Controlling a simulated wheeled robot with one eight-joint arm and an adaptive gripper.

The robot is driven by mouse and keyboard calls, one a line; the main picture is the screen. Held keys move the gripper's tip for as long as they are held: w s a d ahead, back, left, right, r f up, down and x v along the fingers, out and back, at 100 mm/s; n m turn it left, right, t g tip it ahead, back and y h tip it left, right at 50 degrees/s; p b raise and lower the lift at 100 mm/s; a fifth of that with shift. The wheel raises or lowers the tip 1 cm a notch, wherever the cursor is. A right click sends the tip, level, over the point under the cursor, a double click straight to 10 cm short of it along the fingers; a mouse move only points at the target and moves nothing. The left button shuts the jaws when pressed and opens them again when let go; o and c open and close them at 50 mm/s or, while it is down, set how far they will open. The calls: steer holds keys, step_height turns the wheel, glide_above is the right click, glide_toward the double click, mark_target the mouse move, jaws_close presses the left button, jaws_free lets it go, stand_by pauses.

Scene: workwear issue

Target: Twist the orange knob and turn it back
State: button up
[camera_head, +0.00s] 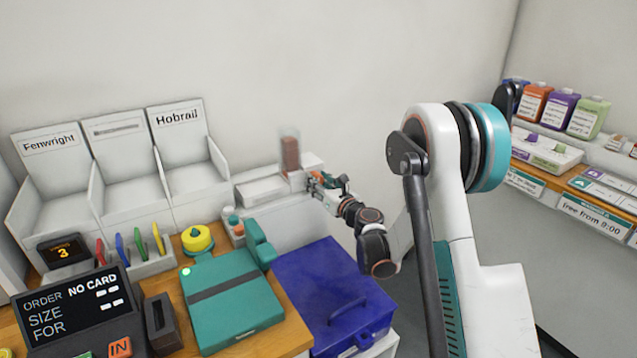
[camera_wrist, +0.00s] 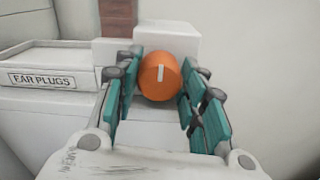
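The orange knob (camera_wrist: 159,77) sits on the front of a white dispenser (camera_wrist: 180,40) and carries a pale mark that points straight up. In the wrist view my gripper (camera_wrist: 158,88) has its teal fingers spread to the left and right of the knob. The left finger looks very close to the knob's edge, and a small gap shows on the right. I cannot tell whether either finger touches it. In the head view my gripper (camera_head: 318,184) is at the dispenser on the white shelf, and a small bit of orange shows there among the fingers.
A tray labelled EAR PLUGS (camera_wrist: 42,79) lies left of the dispenser. A clear tube with brown contents (camera_head: 290,153) stands on top of it. A blue lidded box (camera_head: 325,285) and a teal case (camera_head: 225,310) are below, nearer me. The wall is close behind.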

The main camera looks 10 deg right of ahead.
steer(key=shift+c, duration=1.2)
steer(key=shift+n, duration=3.6)
steer(key=o, duration=1.1)
steer(key=shift+c, duration=0.2)
